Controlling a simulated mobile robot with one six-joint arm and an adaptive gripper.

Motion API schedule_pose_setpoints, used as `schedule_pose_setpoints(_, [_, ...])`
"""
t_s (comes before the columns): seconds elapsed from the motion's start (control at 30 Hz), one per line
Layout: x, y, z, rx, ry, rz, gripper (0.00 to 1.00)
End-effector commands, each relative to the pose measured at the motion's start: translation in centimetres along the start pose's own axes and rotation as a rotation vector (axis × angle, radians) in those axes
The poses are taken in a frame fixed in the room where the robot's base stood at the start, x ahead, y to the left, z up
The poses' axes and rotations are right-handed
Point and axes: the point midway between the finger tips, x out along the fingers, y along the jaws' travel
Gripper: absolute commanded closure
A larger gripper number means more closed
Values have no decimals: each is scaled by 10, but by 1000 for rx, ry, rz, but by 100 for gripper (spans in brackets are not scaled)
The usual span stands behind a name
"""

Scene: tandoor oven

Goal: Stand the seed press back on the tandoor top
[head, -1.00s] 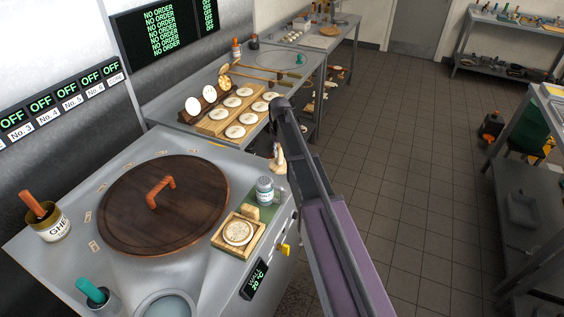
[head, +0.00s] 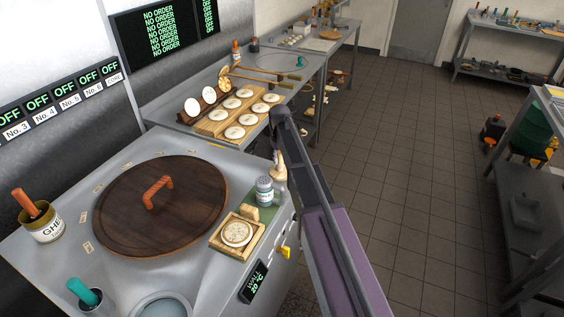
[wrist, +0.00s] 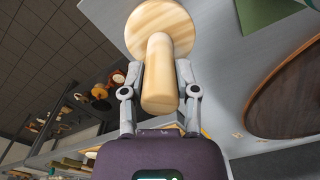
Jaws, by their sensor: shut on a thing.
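The seed press (wrist: 158,85) is pale wood with a thick handle and a round disc at its end. My gripper (wrist: 159,72) is shut on its handle, one finger on each side, in the wrist view. In the head view the press (head: 279,173) shows partly beside my arm, by the right edge of the grey tandoor top (head: 60,272); the fingers are mostly hidden there. The tandoor top also fills the right of the wrist view (wrist: 222,75). I cannot tell how far the press is from the surface.
A dark round wooden lid (head: 125,225) with an orange handle covers much of the top. A shaker (head: 264,188) and a small wooden box with a pale disc (head: 236,233) stand near the press. A ghee pot (head: 42,228) is at left. A table with several discs lies behind.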

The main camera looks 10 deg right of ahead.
Motion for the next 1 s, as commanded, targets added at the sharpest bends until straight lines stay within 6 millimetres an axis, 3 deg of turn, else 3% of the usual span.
schedule_pose_setpoints(0.53, [6,0,0,0,0,0,100])
schedule_pose_setpoints(0.57, [5,0,0,0,0,0,51])
schedule_pose_setpoints(0.63, [4,0,0,0,0,0,30])
schedule_pose_setpoints(0.67, [4,0,0,0,0,0,26])
schedule_pose_setpoints(1.0, [4,0,0,0,0,0,26])
